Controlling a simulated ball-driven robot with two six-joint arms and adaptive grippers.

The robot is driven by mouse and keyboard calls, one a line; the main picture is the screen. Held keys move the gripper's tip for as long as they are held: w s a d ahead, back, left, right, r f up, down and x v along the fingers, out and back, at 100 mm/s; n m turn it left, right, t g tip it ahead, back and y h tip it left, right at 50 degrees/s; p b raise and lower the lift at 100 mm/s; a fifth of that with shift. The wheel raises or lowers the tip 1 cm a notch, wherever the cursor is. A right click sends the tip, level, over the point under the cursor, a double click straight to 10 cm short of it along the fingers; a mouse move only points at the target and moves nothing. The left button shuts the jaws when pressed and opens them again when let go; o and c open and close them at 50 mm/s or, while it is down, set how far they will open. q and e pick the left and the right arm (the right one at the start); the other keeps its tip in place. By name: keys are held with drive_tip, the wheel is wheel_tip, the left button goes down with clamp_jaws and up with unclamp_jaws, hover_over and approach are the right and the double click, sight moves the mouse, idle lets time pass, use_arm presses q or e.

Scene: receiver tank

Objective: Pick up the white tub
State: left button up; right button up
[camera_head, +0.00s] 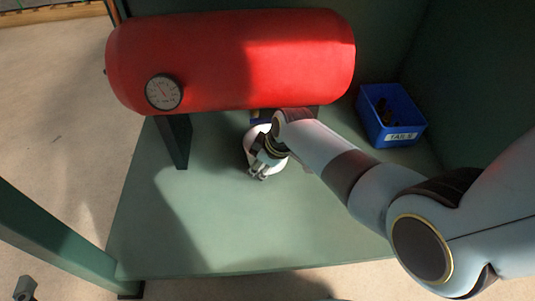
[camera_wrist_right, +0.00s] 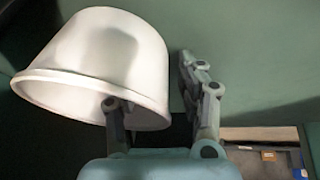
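The white tub (camera_head: 248,143) stands on the green bench below the red tank, partly hidden by my right gripper (camera_head: 262,168). In the right wrist view the white tub (camera_wrist_right: 95,60) fills the upper left, its wide rim toward the gripper. My right gripper (camera_wrist_right: 158,95) is open. One finger overlaps the tub near its rim; the other stands to its right with a gap between. Whether the near finger touches the tub I cannot tell. A small grey part, seemingly the tip of my left gripper (camera_head: 25,288), shows at the lower left corner; its opening is unclear.
The red tank (camera_head: 230,60) with a round gauge (camera_head: 163,92) lies above the bench on dark supports (camera_head: 174,140). A blue bin (camera_head: 391,115) with dark items stands at the right. A green post (camera_head: 45,230) crosses the lower left. The bench front (camera_head: 220,230) is clear.

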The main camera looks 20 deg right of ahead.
clamp_jaws()
idle(0.3)
drive_tip(key=shift+r, duration=0.1)
idle(0.5)
